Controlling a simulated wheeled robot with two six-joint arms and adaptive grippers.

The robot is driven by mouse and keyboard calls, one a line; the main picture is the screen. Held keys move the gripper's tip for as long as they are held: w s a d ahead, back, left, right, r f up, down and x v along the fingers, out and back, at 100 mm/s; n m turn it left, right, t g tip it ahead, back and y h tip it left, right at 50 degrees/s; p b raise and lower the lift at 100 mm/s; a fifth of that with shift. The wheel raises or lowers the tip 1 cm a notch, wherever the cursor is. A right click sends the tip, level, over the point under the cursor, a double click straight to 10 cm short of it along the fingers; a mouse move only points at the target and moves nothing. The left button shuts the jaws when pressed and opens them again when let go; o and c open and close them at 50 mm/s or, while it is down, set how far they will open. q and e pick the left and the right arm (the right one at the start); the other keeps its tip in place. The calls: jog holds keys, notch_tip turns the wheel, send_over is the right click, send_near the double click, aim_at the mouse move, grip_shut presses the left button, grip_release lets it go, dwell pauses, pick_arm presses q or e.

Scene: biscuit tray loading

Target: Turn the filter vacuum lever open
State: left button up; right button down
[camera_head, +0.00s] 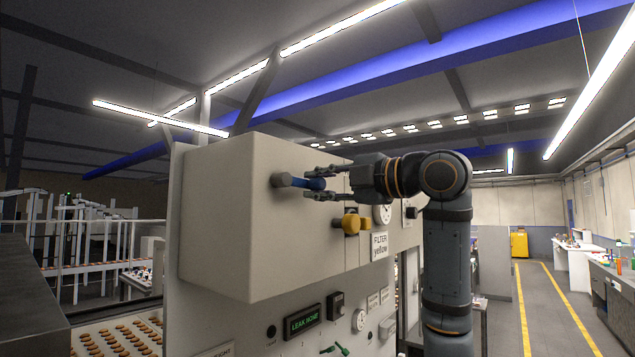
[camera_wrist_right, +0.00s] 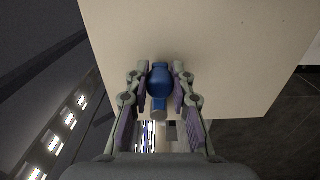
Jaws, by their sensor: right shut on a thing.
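A blue lever (camera_head: 300,182) on a grey hub (camera_head: 280,180) sticks out from the side of a beige cabinet box (camera_head: 225,215). My right gripper (camera_head: 312,184) is shut on the blue lever, one finger above and one below it. In the right wrist view the blue lever (camera_wrist_right: 159,82) sits between the two fingers. A yellow lever (camera_head: 350,223) is lower and to the right, apart from the gripper. A white label (camera_head: 380,245) beside it reads "FILTER yellow". My left gripper is not in view.
A round gauge (camera_head: 382,214) is behind my wrist. Below the box are a green "LEAK NONE" display (camera_head: 303,322), a green handle (camera_head: 336,350) and switches. A biscuit tray (camera_head: 85,333) lies at lower left. The marked floor at right is clear.

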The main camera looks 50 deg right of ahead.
jog(key=shift+r+n, duration=0.2)
jog(key=shift+n, duration=0.2)
jog(key=c, duration=1.1)
grip_release()
jog(key=shift+s+d, duration=0.1)
jog(key=shift+s, duration=0.3)
jog(key=s, duration=0.6)
jog(key=shift+s+d, duration=0.2)
jog(key=shift+s, duration=0.1)
